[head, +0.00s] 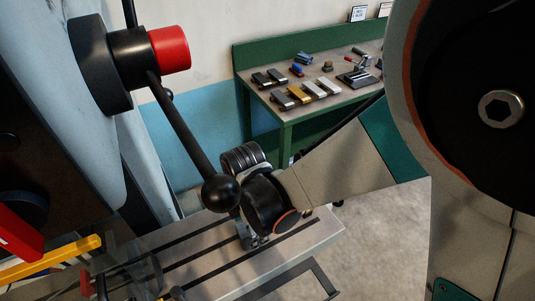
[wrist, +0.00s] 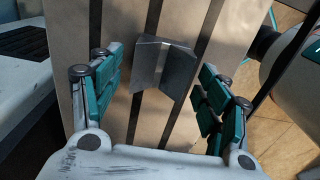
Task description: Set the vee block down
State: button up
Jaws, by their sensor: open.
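The vee block (wrist: 163,68) is a grey metal piece with a V-shaped groove. In the wrist view it appears to rest on the slotted machine table (wrist: 178,128), across a dark slot and slightly turned. My gripper (wrist: 161,88) is open, with its teal-padded fingers to the left and right of the block. Gaps show between both pads and the block. In the head view my gripper (head: 248,236) is low over the machine table (head: 318,236), mostly hidden behind my wrist. I cannot make out the block there.
A black ball-ended lever (head: 221,192) from the machine hangs close to my wrist. A green workbench (head: 289,126) with several metal blocks and tools stands at the back. The machine table has bare surface to the right of my gripper.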

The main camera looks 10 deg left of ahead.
notch_tip(320, 180, up, 10)
jog(key=p, duration=0.6)
jog(key=shift+s+d+r, duration=0.15)
jog(key=shift+s+d, duration=0.05)
jog(key=shift+s, duration=0.05)
